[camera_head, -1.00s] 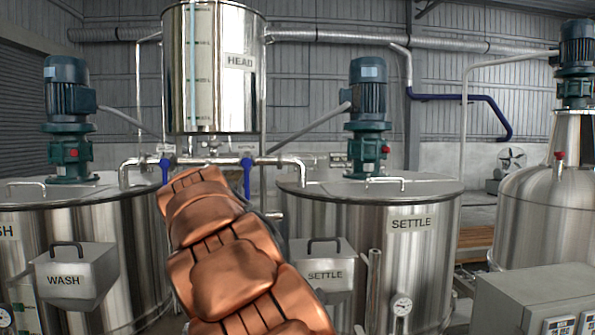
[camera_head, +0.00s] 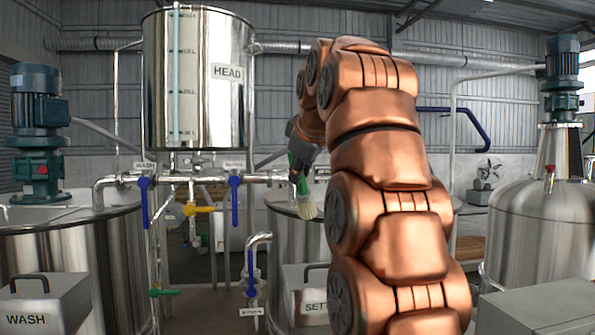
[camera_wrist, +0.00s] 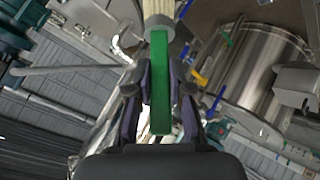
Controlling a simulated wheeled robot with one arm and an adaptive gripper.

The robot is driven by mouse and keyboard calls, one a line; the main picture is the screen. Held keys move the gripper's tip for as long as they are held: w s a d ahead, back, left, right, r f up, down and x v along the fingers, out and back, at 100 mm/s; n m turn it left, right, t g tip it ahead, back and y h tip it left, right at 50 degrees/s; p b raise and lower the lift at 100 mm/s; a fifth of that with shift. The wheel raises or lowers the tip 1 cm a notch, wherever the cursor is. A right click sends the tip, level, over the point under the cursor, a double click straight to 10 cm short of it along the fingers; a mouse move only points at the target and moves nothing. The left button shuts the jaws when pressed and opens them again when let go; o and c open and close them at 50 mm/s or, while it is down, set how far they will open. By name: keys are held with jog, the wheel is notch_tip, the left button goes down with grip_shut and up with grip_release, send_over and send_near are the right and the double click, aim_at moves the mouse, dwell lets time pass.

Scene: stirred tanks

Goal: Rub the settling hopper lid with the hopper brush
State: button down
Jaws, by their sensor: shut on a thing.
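My gripper (camera_wrist: 160,90) is shut on the green handle of the hopper brush (camera_wrist: 160,75). In the head view the brush (camera_head: 307,208) hangs with its pale bristles down, in front of the settle tank's rim. The settling hopper (camera_head: 296,302) is a grey box marked "SETT", and its right part is hidden behind my arm. Its lid, with a dark handle (camera_head: 315,268), shows below the bristles in the picture. The bristles look apart from the lid.
The head tank (camera_head: 197,80) stands behind, over a pipe run with blue-handled valves (camera_head: 235,200). A drain pipe with a blue valve (camera_head: 251,285) stands just left of the settling hopper. The wash hopper (camera_head: 45,305) is at the lower left.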

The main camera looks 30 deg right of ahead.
notch_tip(320, 180, down, 5)
jog(key=b, duration=0.3)
jog(key=shift+a+b, duration=0.1)
jog(key=shift+b, duration=0.2)
